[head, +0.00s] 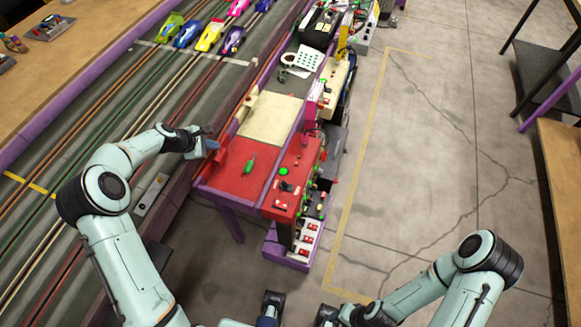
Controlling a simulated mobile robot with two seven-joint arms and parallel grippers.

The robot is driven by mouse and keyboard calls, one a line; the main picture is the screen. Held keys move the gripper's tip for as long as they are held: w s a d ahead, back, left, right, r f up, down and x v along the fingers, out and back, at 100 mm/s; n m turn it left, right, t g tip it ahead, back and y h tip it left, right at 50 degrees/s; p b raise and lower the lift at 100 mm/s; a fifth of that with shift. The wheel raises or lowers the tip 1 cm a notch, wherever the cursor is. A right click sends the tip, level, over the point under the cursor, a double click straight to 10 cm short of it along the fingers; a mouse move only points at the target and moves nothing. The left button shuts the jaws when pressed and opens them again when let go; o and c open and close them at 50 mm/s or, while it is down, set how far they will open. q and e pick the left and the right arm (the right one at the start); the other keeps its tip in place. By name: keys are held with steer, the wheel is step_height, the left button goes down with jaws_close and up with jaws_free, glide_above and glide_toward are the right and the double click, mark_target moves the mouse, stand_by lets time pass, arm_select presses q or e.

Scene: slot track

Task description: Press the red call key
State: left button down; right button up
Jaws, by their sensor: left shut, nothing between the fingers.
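My left gripper (208,146) is shut and empty at the left edge of the red-topped station. Its fingertips are right by a small upright red piece (219,159) at the station's corner; I cannot tell whether they touch. I cannot tell for sure whether this piece is the red call key. Other small red keys show on the red control box (282,200) and on the white switch panel (307,240) below it. My right arm is low at the right, with its gripper end (328,316) at the bottom edge, partly cut off; its fingers are unclear.
A green screwdriver-like tool (250,163) lies on the red top (232,181). A green button (284,171) is on the control box. A slot track (120,130) with several toy cars runs along the left. The concrete floor (430,150) at the right is clear.

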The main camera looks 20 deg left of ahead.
arm_select(q)
steer(key=shift+s+d+f, duration=0.1)
steer(key=shift+s+f, duration=0.2)
steer(key=shift+f, duration=0.3)
steer(key=shift+s+d+f, duration=0.1)
steer(key=shift+s+f, duration=0.15)
steer(key=shift+f, duration=0.3)
arm_select(e)
steer(key=shift+s+f, duration=0.1)
steer(key=shift+f, duration=0.15)
arm_select(q)
steer(key=shift+d, duration=0.1)
steer(key=shift+w+r+p, duration=0.15)
steer(key=shift+r+p, duration=0.8)
steer(key=shift+r, duration=0.65)
steer(key=shift+w+r+p, duration=0.15)
steer(key=shift+r+p, duration=0.8)
steer(key=shift+r, duration=0.65)
arm_select(e)
steer(key=shift+w+r, duration=0.3)
steer(key=shift+r, duration=0.4)
steer(key=shift+w+r, duration=0.3)
steer(key=shift+r, duration=0.45)
steer(key=shift+w+r, duration=0.3)
steer(key=shift+r, duration=0.4)
jaws_close()
